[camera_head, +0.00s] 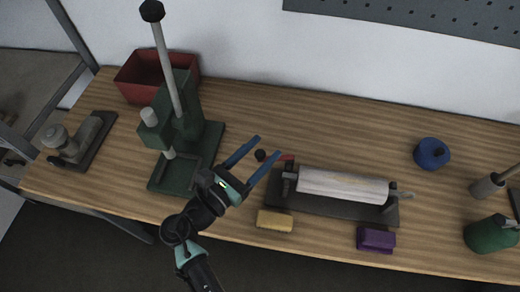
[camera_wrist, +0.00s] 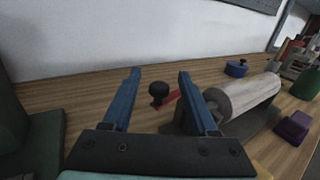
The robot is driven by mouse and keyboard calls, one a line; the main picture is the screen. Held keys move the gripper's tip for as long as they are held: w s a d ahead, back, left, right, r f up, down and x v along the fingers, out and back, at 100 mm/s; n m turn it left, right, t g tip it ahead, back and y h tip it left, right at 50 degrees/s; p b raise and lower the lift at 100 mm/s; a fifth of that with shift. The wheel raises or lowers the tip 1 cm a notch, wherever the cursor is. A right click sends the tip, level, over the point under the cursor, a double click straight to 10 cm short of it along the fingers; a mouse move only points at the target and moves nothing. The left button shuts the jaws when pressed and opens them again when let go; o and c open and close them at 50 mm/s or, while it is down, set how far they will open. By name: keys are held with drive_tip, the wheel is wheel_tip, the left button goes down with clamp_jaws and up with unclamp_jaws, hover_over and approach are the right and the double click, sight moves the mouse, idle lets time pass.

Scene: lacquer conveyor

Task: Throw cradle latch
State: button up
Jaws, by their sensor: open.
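The cradle (camera_head: 330,207) is a dark base holding a pale wood-grained cylinder (camera_head: 343,186) lying on its side. Its latch is a red lever (camera_head: 286,157) with a black round knob (camera_head: 260,155), at the cradle's left end. In the wrist view the knob (camera_wrist: 158,90) and red lever (camera_wrist: 170,98) show between my fingers. My gripper (camera_head: 266,149) is open and empty, its blue fingers on either side of the knob in both pictures. I cannot tell whether it touches the knob. The right finger hides part of the lever.
A green press (camera_head: 180,125) with a tall lever stands close left of my gripper. A yellow block (camera_head: 275,221) and a purple block (camera_head: 376,239) lie in front of the cradle. A red bin (camera_head: 140,85) is behind the press, and a blue round object (camera_head: 431,153) lies right.

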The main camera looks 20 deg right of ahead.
clamp_jaws()
idle(1.4)
